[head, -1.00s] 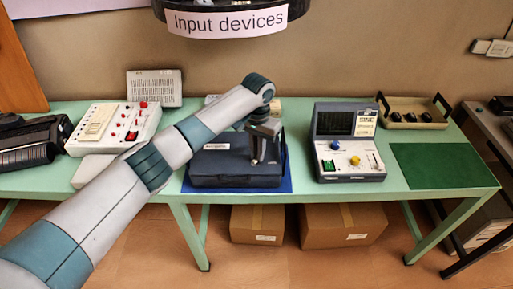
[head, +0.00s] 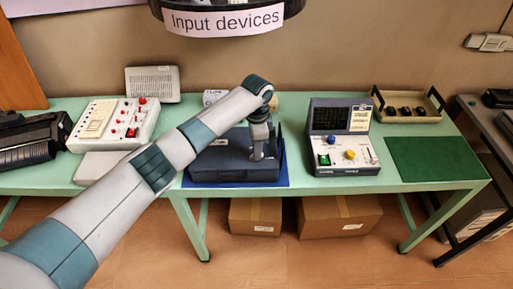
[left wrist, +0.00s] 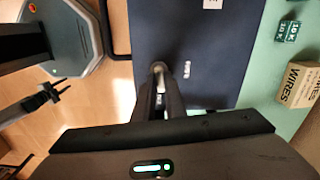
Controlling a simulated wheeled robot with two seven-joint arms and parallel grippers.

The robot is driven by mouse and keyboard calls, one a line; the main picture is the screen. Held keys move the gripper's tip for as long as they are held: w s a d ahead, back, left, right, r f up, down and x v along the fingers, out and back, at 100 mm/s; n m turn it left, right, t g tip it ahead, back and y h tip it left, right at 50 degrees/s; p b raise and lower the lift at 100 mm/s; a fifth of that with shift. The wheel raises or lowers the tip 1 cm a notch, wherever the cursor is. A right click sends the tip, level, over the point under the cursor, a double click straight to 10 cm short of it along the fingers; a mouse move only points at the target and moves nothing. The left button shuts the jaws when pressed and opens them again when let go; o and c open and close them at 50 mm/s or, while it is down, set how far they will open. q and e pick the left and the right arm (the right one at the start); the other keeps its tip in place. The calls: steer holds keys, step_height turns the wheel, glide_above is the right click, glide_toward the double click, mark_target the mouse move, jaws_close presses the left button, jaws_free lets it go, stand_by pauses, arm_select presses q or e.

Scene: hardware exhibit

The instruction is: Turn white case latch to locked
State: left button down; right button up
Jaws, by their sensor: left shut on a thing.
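A dark blue case (head: 215,168) lies closed on a blue mat (head: 281,182) on the green table. In the left wrist view the case (left wrist: 205,40) fills the upper middle. A small pale latch knob (left wrist: 158,67) shows at its edge, between the fingertips. My left gripper (head: 263,155) reaches down to the front right of the case. In the left wrist view the left gripper (left wrist: 158,75) is shut on the latch knob, its fingers hiding part of it. My right gripper (left wrist: 62,90) shows small at the left; its opening is unclear.
A grey console (head: 345,170) with coloured knobs stands right of the case, and a white control box (head: 115,120) stands left. A box marked WIRES (left wrist: 302,85) lies behind the case. A green mat (head: 435,160) at the right is bare.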

arm_select(q)
steer(key=shift+m, duration=0.8)
steer(key=c, duration=1.8)
jaws_free()
steer(key=shift+r, duration=0.1)
steer(key=shift+r, duration=0.35)
step_height(320, 180, up, 17)
steer(key=b, duration=0.4)
steer(key=shift+f, duration=0.2)
